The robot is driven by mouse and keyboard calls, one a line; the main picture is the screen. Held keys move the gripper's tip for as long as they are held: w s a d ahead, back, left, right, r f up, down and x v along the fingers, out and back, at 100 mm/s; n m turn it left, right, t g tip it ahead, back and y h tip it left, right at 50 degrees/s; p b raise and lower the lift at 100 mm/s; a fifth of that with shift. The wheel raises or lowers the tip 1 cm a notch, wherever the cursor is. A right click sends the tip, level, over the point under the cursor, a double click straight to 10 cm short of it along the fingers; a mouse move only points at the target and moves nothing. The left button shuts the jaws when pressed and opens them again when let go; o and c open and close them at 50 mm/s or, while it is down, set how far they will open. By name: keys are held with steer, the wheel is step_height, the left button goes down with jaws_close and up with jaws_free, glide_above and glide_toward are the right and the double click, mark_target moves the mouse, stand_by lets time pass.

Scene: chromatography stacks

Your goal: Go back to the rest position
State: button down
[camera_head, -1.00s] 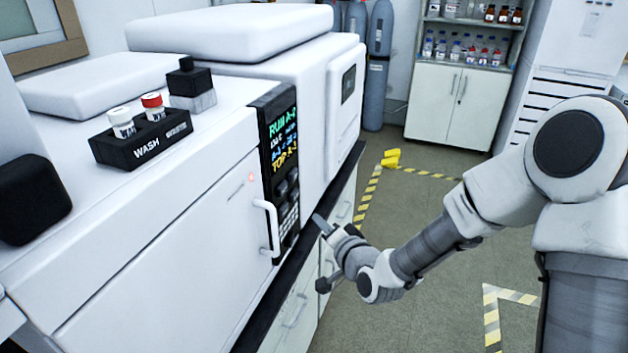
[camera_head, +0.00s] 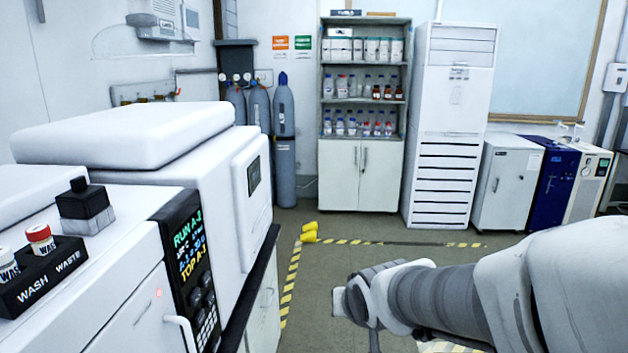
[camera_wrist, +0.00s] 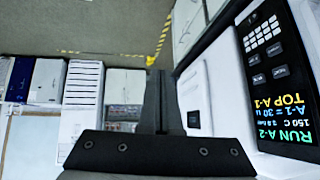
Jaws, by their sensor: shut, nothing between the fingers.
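My gripper (camera_wrist: 161,100) is in the wrist view, its fingers together with nothing between them. In the head view the end of my gripper (camera_head: 343,303) shows small at lower centre, over the floor and clear of the bench. The white chromatography instrument (camera_head: 245,190) stands at the left, with its dark display panel (camera_head: 190,262) lit in green, blue and yellow text. The panel (camera_wrist: 272,75) also shows at the right of the wrist view. My gripper is apart from the instrument and touches nothing visible.
A black rack (camera_head: 42,275) marked WASH and WASTE sits on the instrument. Yellow-black floor tape (camera_head: 291,275) and a yellow object (camera_head: 309,232) lie on the open floor. A shelf cabinet (camera_head: 358,178), gas cylinders (camera_head: 284,130) and a tall white unit (camera_head: 447,120) stand at the back.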

steer(key=s+d+r+g, duration=0.1)
steer(key=s+d+r, duration=0.1)
steer(key=s, duration=0.4)
steer(key=s+d+r+g+p, duration=0.1)
steer(key=s+d+r, duration=0.1)
steer(key=s, duration=0.4)
steer(key=s+d+r+g+h, duration=0.1)
steer(key=s+d+r, duration=0.2)
steer(key=s, duration=0.3)
steer(key=shift+d+p, duration=0.35)
steer(key=shift+d, duration=0.3)
